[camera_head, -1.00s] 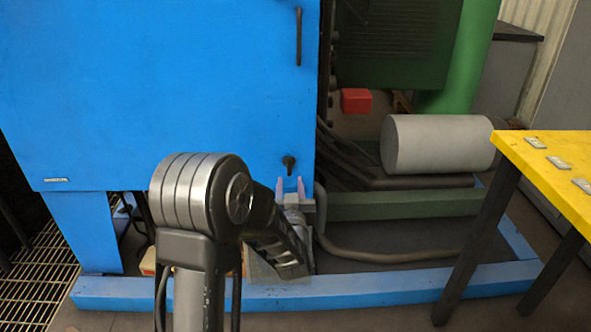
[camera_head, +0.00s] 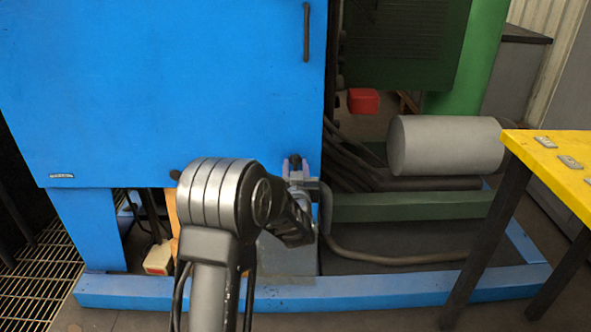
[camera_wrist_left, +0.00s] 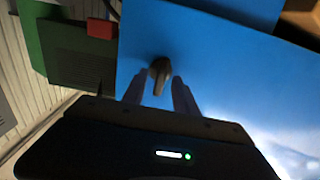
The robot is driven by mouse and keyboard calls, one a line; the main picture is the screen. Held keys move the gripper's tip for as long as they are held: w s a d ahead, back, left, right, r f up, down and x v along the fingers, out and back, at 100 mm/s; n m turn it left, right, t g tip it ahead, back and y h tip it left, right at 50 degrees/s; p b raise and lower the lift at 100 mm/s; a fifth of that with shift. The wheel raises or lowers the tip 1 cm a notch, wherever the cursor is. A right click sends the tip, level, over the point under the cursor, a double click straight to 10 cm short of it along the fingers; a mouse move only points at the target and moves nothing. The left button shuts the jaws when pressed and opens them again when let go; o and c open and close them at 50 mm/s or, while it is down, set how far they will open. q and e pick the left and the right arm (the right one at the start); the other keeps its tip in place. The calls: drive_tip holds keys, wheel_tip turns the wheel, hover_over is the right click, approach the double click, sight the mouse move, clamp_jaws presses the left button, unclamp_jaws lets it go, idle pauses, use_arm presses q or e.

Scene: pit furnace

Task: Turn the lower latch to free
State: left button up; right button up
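The lower latch (camera_head: 295,159) is a small dark knob with a short handle on the lower right of the blue cabinet door (camera_head: 180,90). In the left wrist view the latch (camera_wrist_left: 160,72) has its handle pointing down in the picture. My right gripper is not in view.
A long dark handle (camera_head: 306,32) is higher on the door. Hoses and a grey cylinder (camera_head: 445,146) lie right of the cabinet. A yellow-topped table (camera_head: 560,160) stands at the right. A blue base rail (camera_head: 400,290) crosses the floor.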

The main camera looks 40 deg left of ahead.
use_arm(q)
drive_tip(key=shift+c, duration=0.2)
clamp_jaws()
idle(0.5)
